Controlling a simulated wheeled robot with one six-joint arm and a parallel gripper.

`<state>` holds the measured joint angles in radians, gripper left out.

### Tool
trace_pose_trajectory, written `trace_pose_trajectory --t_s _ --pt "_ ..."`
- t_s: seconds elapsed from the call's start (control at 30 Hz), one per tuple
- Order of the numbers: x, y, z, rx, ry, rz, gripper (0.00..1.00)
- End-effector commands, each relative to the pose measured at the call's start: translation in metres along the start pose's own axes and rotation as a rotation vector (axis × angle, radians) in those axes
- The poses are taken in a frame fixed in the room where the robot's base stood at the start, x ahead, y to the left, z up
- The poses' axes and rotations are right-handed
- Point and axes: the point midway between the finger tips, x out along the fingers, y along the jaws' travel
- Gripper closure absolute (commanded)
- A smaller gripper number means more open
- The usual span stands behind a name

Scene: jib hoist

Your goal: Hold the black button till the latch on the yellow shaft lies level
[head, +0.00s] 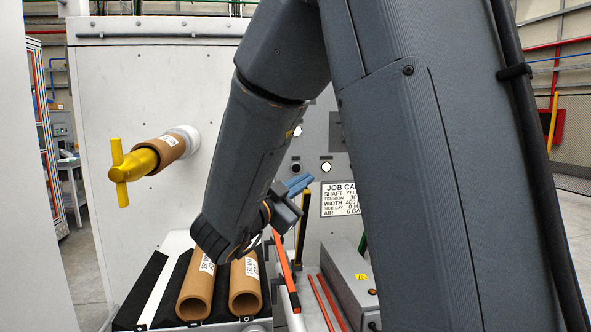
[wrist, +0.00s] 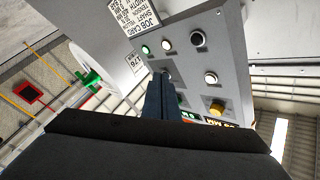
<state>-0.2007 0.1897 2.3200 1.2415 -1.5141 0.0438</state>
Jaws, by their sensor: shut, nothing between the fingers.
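The yellow shaft (head: 149,159) sticks out of the pale machine at the left of the head view, with a brown tube around it. Its yellow latch (head: 119,172) stands almost upright across the shaft's end. A black button (wrist: 195,38) with a pale ring sits on the grey panel in the wrist view; a dark button (head: 295,167) shows on the panel in the head view. My gripper (head: 299,184) is shut and empty, its blue fingers pointing at the panel. In the wrist view my fingertips (wrist: 159,79) are apart from the black button, which lies above and right of them.
White buttons (wrist: 210,77), a yellow button (wrist: 216,108) and other controls sit close by on the panel. A job card (head: 341,199) is fixed near them. Brown tubes (head: 197,286) lie on a black rack below. An orange bar (head: 286,268) stands beside my gripper.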

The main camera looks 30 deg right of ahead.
Motion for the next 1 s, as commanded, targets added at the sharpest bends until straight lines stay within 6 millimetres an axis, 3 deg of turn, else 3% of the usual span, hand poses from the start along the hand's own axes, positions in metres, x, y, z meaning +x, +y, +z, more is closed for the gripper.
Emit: trace_pose_trajectory --t_s 0.27,1.0 --pt "0.005 -0.003 0.003 0.000 -0.001 0.000 1.00" --pt "0.061 -0.041 0.043 -0.001 0.001 0.002 1.00"
